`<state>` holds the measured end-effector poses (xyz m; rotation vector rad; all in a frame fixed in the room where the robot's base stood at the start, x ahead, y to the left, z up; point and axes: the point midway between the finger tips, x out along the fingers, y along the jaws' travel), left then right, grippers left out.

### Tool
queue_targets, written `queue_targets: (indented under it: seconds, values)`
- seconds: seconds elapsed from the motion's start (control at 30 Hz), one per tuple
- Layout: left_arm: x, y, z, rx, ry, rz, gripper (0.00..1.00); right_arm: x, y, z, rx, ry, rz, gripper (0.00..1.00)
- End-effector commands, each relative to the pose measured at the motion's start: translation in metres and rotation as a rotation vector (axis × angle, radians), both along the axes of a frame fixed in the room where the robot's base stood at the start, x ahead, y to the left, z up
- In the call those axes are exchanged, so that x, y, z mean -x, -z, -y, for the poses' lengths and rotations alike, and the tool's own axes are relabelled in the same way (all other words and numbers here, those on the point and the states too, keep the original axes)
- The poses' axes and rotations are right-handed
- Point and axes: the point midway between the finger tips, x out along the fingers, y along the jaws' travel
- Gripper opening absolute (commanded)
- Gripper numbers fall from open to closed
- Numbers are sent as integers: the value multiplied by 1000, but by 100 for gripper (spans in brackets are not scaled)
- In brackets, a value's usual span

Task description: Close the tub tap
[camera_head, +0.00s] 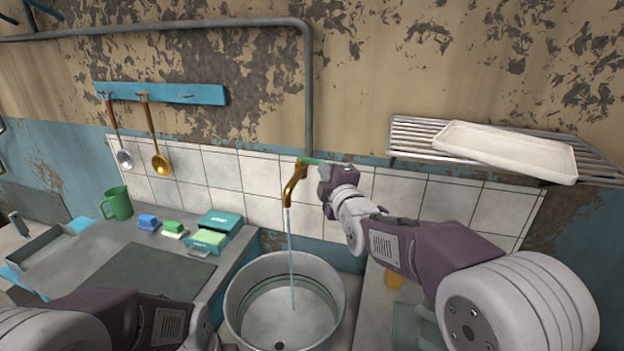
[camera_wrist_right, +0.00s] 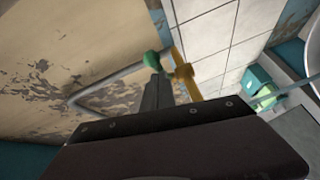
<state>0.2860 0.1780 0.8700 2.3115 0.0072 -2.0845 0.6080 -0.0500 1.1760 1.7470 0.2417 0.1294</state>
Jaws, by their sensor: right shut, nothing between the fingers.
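The brass tap (camera_head: 293,184) sticks out from the tiled wall, and a thin stream of water (camera_head: 291,245) runs from it into the round metal tub (camera_head: 236,294). The tap's green handle (camera_head: 312,161) is at the top. My right gripper (camera_head: 325,168) is at the right end of this handle. In the right wrist view its fingers (camera_wrist_right: 155,85) are shut and empty, with their tips at or very near the green handle (camera_wrist_right: 151,58); I cannot tell if they touch. The brass tap (camera_wrist_right: 182,74) is just beside them. My left arm shows at the lower left, its gripper out of frame.
A metal wall rack (camera_head: 410,137) with a white tray (camera_head: 505,150) hangs above my right arm. A grey pipe (camera_head: 308,90) runs down the wall behind the tap. A green mug (camera_head: 117,203), sponges and a teal box (camera_head: 220,221) stand on the left counter.

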Motion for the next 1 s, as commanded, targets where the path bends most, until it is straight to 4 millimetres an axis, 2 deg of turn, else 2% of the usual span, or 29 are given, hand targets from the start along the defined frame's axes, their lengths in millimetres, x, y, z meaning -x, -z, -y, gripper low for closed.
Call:
queue_targets:
  seconds: [0.1, 0.4, 1.0]
  values:
    - [0, 9, 0, 0, 0, 0, 85, -7, 3, 10, -1, 3, 0, 0]
    - [0, 16, 0, 0, 0, 0, 85, -23, 1, 25, -1, 2, 0, 0]
    - [0, 19, 0, 0, 0, 0, 85, -35, -1, 35, -4, 6, 2, 0]
